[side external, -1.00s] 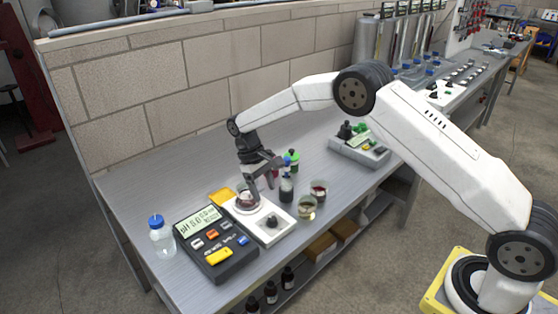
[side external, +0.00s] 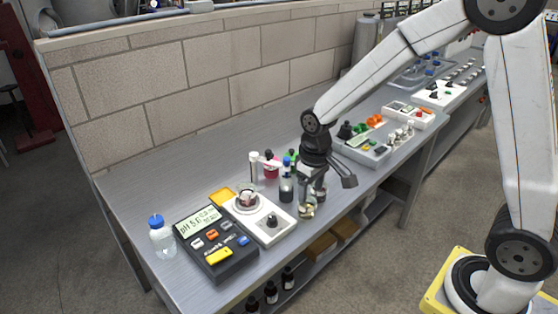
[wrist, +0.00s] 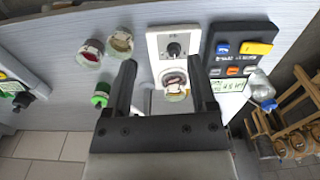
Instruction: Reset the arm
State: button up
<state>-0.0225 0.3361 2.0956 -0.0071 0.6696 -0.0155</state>
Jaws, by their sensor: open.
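My gripper (side external: 328,186) is open and empty above the bench, right of the white stirrer (side external: 279,229). In the side view its dark fingers overlap the small glass beakers (side external: 305,211); whether they touch is unclear.
A pH meter (side external: 217,246) and a blue-capped bottle (side external: 162,240) stand at the left. A dark bottle (side external: 287,189) and a red bottle (side external: 271,166) stand behind my gripper. A grey tray (side external: 361,152) is to the right.

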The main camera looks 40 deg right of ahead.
jog(key=s+t, duration=0.2)
jog(key=s, duration=0.8)
jog(key=shift+s+d+m, duration=0.15)
jog(key=shift+d+m, duration=0.15)
jog(key=shift+d, duration=0.1)
